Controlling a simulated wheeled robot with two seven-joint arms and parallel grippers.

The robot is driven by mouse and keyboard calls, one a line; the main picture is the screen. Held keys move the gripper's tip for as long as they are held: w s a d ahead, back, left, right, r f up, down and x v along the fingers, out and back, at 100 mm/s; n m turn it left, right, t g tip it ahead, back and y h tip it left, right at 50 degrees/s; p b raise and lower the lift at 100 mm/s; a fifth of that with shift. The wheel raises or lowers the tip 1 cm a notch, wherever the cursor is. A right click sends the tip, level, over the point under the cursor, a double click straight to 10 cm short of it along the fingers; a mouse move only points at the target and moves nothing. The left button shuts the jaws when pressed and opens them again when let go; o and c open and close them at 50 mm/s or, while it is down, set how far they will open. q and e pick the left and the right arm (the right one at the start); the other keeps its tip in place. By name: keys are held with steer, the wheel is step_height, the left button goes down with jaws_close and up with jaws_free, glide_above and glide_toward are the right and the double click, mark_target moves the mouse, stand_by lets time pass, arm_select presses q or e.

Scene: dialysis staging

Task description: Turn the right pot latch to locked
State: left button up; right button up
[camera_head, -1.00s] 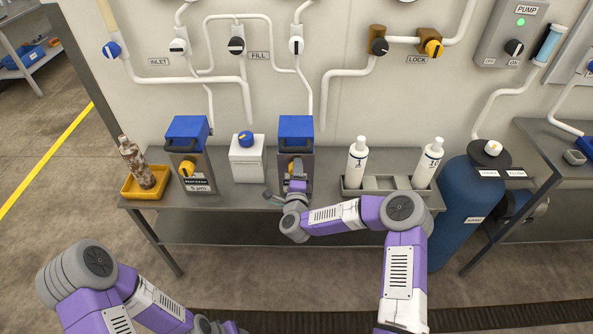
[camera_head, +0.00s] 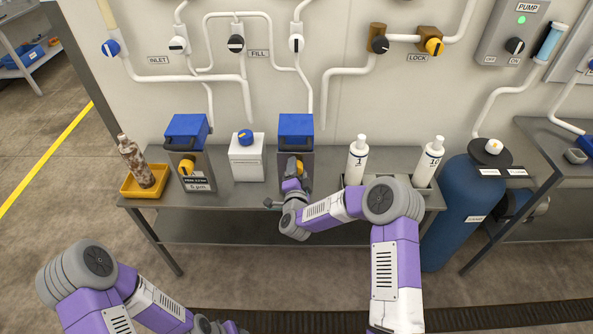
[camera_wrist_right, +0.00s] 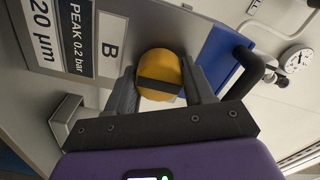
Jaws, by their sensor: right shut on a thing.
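The right pot (camera_head: 308,172) is a grey housing with a blue lid (camera_head: 296,127), standing on the bench. In the right wrist view its latch (camera_wrist_right: 160,76) is a round yellow knob with a dark bar, the bar lying slightly tilted across the picture. My right gripper (camera_head: 293,168) is at the pot's front and mostly hides the latch in the head view. In the right wrist view its two grey fingers (camera_wrist_right: 162,84) are shut on the latch, one on each side. My left arm shows at the lower left of the head view; its gripper is not visible.
The left pot (camera_head: 194,165) has a similar yellow latch. A white box (camera_head: 247,165) with a blue knob stands between the pots. White bottles (camera_head: 356,160) stand in a rack at the right. A yellow tray (camera_head: 146,190) holds a stained bottle at the far left.

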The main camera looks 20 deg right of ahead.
stand_by(0.4)
steer(key=o, duration=1)
steer(key=p+v, duration=0.1)
steer(key=v, duration=0.6)
steer(key=shift+s, duration=0.35)
